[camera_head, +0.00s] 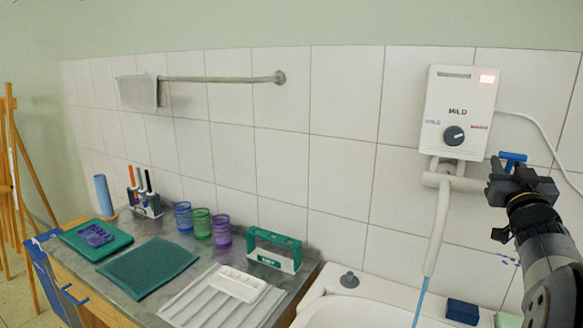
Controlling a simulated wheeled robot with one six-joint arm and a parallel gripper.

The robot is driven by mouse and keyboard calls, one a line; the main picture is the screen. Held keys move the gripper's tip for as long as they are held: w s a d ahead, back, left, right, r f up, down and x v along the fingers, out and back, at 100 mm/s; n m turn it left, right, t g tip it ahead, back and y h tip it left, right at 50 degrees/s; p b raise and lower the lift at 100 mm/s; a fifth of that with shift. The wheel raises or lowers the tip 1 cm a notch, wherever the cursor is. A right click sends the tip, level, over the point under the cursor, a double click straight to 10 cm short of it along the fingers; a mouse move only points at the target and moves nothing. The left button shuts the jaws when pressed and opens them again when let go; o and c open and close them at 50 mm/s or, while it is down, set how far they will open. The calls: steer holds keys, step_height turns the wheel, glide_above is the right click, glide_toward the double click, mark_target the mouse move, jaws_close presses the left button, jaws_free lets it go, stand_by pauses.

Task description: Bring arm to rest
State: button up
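My arm comes in at the right edge, in front of the tiled wall. My dark gripper (497,182) is raised beside the white water heater (459,110), at its lower right. A blue tap handle (513,157) shows just above and behind the gripper. I cannot tell whether they touch. The gap between the fingers is not clear, and no held object shows. The heater's dial (454,136) is dark, its label reads MILD, and a red display is lit. A blue stream (420,302) runs from the spout pipe (437,232) into the sink.
The white sink (345,312) is at the bottom, with a dark blue block (462,311) on its rim. The counter (160,228) at left holds several cups, a green-white box (274,250), a white palette (237,284) and green mats. A towel rail (220,79) and easel (12,170) stand clear of my arm.

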steer(key=shift+f+b, duration=0.2)
steer(key=shift+b, duration=0.2)
steer(key=shift+s+a+f+b, duration=0.1)
steer(key=shift+s+f+b, duration=0.05)
steer(key=shift+s+b, duration=0.2)
steer(key=v, duration=1)
steer(key=x, duration=1)
steer(key=shift+w+r+p, duration=0.25)
steer(key=shift+p, duration=0.05)
steer(key=shift+w+r+p, duration=0.2)
steer(key=shift+r+p, duration=0.1)
steer(key=shift+p, duration=0.3)
steer(key=shift+r+p, duration=0.1)
steer(key=shift+p, duration=0.7)
steer(key=shift+w+d+g+p, duration=0.25)
steer(key=shift+g+p, duration=0.25)
steer(key=shift+p, duration=0.75)
steer(key=g+p, duration=0.1)
steer(key=p, duration=0.2)
steer(key=w+g+y+p, duration=0.1)
steer(key=p, duration=0.3)
steer(key=shift+d+m, duration=0.35)
steer(key=shift+m, duration=0.05)
